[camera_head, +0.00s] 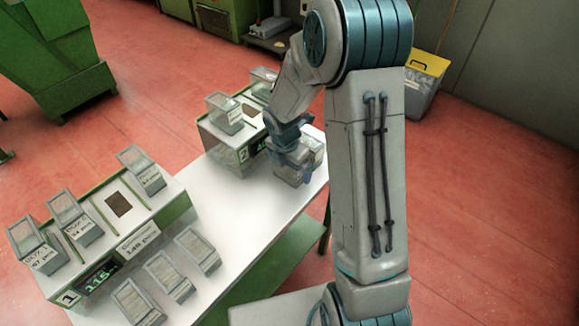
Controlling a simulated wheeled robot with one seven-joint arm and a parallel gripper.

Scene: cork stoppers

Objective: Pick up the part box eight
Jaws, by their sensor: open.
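Several small clear part boxes with grey lids and white labels are in view; I cannot read which is number eight. One clear box (289,174) is at the far end of the white table, directly by my gripper (290,156). Another box (313,149) is just behind it, partly hidden by my arm. My gripper is open and points down over these boxes. I cannot tell whether its fingers are around the nearer box or only above it. Two more boxes stand on the far station: one on the left (225,112) and one behind (263,82).
The near green-sided station (118,207) holds boxes on top, and three boxes (169,277) lie in front of it on the white table (250,217). The far station (232,150) stands close to my gripper. The table's middle is clear. A yellow-lidded bin (425,78) stands behind.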

